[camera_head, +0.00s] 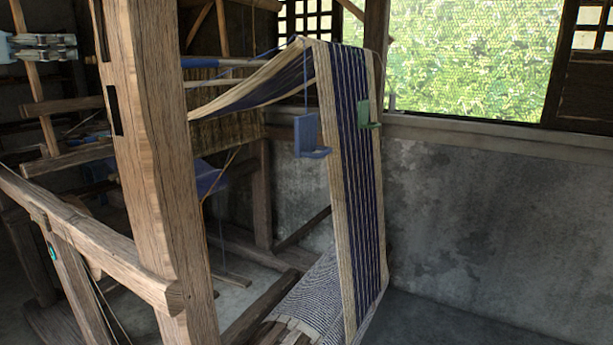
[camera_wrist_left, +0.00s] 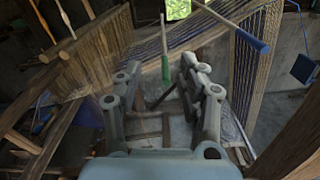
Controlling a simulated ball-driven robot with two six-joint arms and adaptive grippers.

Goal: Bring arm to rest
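My left gripper (camera_head: 70,46) shows at the upper left edge of the head view, pale grey, left of the thick wooden loom post (camera_head: 150,150). In the left wrist view the left gripper (camera_wrist_left: 162,75) has its two fingers spread apart. No object is clamped between them. A thin rod with a green handle (camera_wrist_left: 165,65) shows in the gap between the fingertips and appears to lie beyond them. My right gripper is in neither view.
Striped blue and cream warp cloth (camera_head: 352,170) drapes over the loom. A blue holder (camera_head: 307,135) and a green holder (camera_head: 367,113) hang by it. A blue-handled rod (camera_wrist_left: 252,40) and loom beams (camera_head: 90,235) are near. Bare wall (camera_head: 490,220) is at right.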

